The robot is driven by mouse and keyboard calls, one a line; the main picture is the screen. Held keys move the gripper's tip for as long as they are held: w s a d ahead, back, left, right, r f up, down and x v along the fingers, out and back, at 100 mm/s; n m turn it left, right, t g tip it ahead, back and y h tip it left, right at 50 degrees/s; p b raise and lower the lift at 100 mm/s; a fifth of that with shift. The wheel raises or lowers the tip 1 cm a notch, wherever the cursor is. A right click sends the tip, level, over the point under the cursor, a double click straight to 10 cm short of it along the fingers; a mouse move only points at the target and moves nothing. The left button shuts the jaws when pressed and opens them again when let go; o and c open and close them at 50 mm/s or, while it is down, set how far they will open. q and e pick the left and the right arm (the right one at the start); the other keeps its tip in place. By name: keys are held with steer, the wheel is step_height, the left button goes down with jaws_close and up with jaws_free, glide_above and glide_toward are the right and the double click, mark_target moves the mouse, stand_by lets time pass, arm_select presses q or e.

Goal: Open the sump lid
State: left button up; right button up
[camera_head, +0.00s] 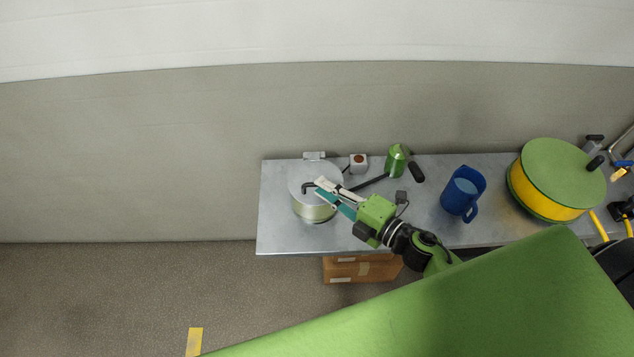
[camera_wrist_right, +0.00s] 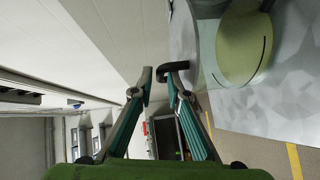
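In the right wrist view the two fingers (camera_wrist_right: 159,73) are apart, with the end of the black handle (camera_wrist_right: 176,67) between or just beyond the tips. I cannot tell whether they touch it. The lid edge (camera_wrist_right: 183,32) shows beside the right finger. My left gripper is not in view.
Cardboard boxes (camera_head: 350,269) sit below. The table's left end is clear.

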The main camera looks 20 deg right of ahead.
mark_target(315, 176)
steer(key=shift+x, duration=1.55)
jaws_close()
